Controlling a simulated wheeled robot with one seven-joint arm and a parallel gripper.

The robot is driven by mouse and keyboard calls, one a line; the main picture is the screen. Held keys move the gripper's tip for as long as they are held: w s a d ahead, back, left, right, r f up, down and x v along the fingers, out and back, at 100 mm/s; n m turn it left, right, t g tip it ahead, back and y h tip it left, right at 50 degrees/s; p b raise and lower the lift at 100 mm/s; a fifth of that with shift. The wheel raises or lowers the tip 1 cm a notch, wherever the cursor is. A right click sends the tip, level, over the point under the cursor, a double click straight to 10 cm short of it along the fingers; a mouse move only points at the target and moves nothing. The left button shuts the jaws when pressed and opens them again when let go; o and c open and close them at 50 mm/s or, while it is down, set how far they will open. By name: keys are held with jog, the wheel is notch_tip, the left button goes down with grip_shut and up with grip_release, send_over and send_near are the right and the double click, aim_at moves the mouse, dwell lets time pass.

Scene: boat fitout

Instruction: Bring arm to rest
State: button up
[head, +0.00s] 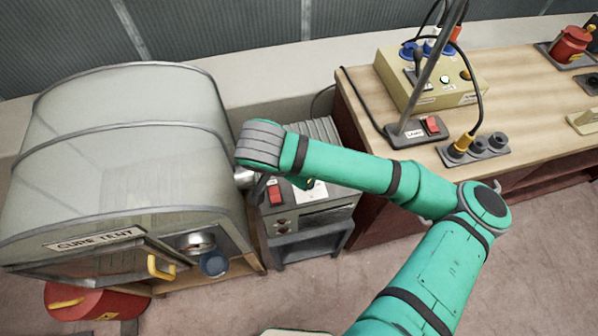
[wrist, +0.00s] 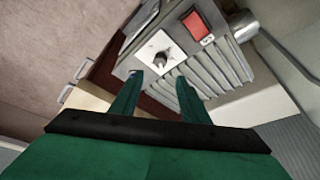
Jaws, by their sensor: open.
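My teal arm (head: 345,168) reaches left across the head view, over a grey machine (head: 325,215) between the cure tent and the workbench. My gripper shows in the wrist view (wrist: 157,82) with two green fingers apart and nothing between them. Beyond the fingertips is the machine's panel, with a dark knob (wrist: 163,58) on a white plate and a red switch (wrist: 196,25). I cannot tell whether the fingertips touch it. In the head view the arm mostly hides the gripper and knob; the red switch (head: 274,193) shows just below the arm.
The cure tent (head: 110,195) stands close at left, its yellow handle (head: 160,267) facing front. The workbench (head: 520,95) at right holds a yellow control box (head: 425,80), a lamp base (head: 418,132) with a tall pole, and sockets (head: 478,147). Open floor (head: 545,270) lies at lower right.

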dwell(0.6)
jog(key=s+d+f+n+y, duration=0.1)
jog(key=s+d+f+n, duration=0.1)
jog(key=s+d+f, duration=0.45)
jog(key=s+d+f+n+y, duration=0.1)
jog(key=s+d+f+y, duration=0.15)
jog(key=d+f, duration=0.65)
jog(key=s+a+f+n+t+y, duration=0.1)
jog(key=s+a+n+t, duration=0.15)
jog(key=s, duration=0.55)
jog(key=s+a+f+n+t+y, duration=0.1)
jog(key=s+a+f+t, duration=0.15)
jog(key=s, duration=0.55)
jog(key=s+a+r+t+h, duration=0.1)
jog(key=a+r+t+h, duration=0.2)
jog(key=a+r+t, duration=0.3)
notch_tip(320, 180, up, 5)
jog(key=shift+a+r+t, duration=0.15)
jog(key=shift+a+t, duration=0.15)
jog(key=shift+a, duration=0.5)
